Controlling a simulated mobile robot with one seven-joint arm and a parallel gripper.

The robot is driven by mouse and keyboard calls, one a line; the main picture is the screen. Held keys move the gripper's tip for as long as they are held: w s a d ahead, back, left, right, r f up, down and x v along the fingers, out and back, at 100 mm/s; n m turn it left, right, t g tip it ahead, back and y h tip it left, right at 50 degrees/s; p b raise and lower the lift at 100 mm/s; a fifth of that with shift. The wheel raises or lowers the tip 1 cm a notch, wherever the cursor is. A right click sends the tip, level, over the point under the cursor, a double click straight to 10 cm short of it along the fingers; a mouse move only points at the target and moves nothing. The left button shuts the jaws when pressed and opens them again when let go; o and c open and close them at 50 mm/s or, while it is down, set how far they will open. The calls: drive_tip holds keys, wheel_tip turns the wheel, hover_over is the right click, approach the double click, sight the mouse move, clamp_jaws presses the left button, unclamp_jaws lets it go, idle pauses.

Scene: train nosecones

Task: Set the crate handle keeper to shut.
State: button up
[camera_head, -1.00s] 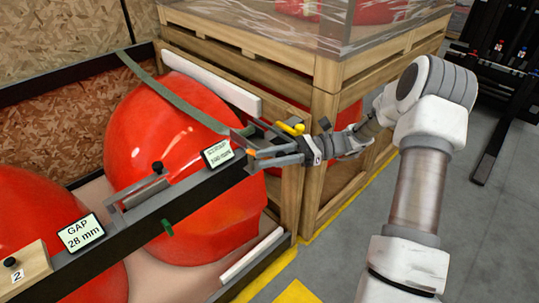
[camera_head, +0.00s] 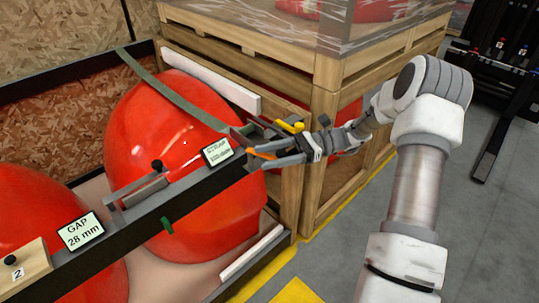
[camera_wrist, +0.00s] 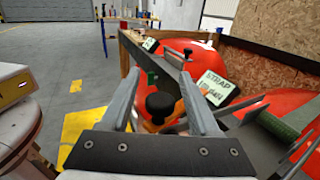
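An orange piece (camera_head: 262,153) sits at the right end of the crate's dark top rail (camera_head: 190,192). In the wrist view a black knob (camera_wrist: 160,105) stands over orange material between my fingers. I take this to be the keeper, but its label and setting cannot be read. My gripper (camera_head: 258,157) is open, with its fingers at the rail end by the orange piece. In the wrist view my gripper (camera_wrist: 160,78) has one finger each side of the knob, with gaps visible. Contact cannot be told.
A yellow-handled strap ratchet (camera_head: 290,126) is just behind my gripper. A strap label (camera_head: 217,152) and a gap label (camera_head: 81,232) stand on the rail. Red nosecones (camera_head: 160,130) fill the crate. A wooden crate (camera_head: 325,110) stands close behind.

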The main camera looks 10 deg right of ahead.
drive_tip(key=shift+d, duration=0.15)
drive_tip(key=w+d, duration=0.2)
drive_tip(key=d, duration=1.5)
